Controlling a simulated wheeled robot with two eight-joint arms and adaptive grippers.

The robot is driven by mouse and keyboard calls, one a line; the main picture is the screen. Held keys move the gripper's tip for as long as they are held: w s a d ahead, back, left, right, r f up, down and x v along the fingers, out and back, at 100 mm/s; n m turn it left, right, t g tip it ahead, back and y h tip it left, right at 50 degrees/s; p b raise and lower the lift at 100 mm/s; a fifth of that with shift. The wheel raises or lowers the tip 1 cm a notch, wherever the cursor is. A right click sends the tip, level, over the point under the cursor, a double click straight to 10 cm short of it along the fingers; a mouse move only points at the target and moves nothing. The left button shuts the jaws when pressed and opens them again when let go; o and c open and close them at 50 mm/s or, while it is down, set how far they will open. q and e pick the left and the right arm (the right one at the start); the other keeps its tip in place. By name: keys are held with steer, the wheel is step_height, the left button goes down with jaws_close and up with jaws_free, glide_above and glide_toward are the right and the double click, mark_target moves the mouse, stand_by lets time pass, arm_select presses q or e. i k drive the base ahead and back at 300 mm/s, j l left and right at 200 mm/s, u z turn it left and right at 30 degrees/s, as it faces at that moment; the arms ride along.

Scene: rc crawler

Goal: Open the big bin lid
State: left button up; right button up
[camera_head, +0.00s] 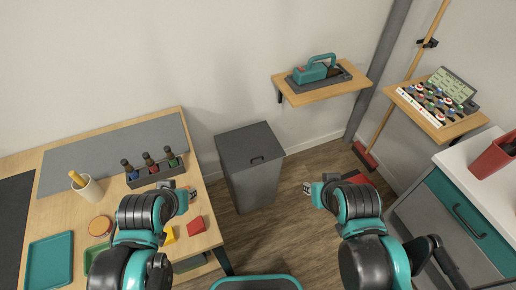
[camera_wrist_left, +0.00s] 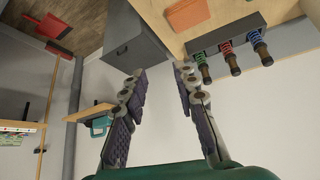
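The big bin (camera_head: 252,178) is a tall dark grey box on the floor between the wooden table and the wall shelf. Its flat lid (camera_head: 245,144) is shut, with a small dark handle (camera_head: 257,159) near the front edge. The bin also shows at the top of the left wrist view (camera_wrist_left: 143,45). My left gripper (camera_wrist_left: 160,75) is open and empty; in the head view it is left of the bin, above the table edge. My right gripper (camera_head: 308,189) is right of the bin, apart from it; its fingers are too small to judge.
A wall shelf (camera_head: 318,92) holds a teal tool. A broom (camera_head: 366,156) leans at right. Floor (camera_head: 270,235) before the bin is clear.

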mark_target(241, 149)
steer(key=i+l+u, duration=0.2)
steer(key=l, duration=0.35)
steer(key=l+u, duration=0.25)
steer(key=l, duration=0.25)
steer(key=i+l+u, duration=0.2)
steer(key=l, duration=0.4)
steer(key=k+j, duration=0.05)
steer(key=k, duration=0.05)
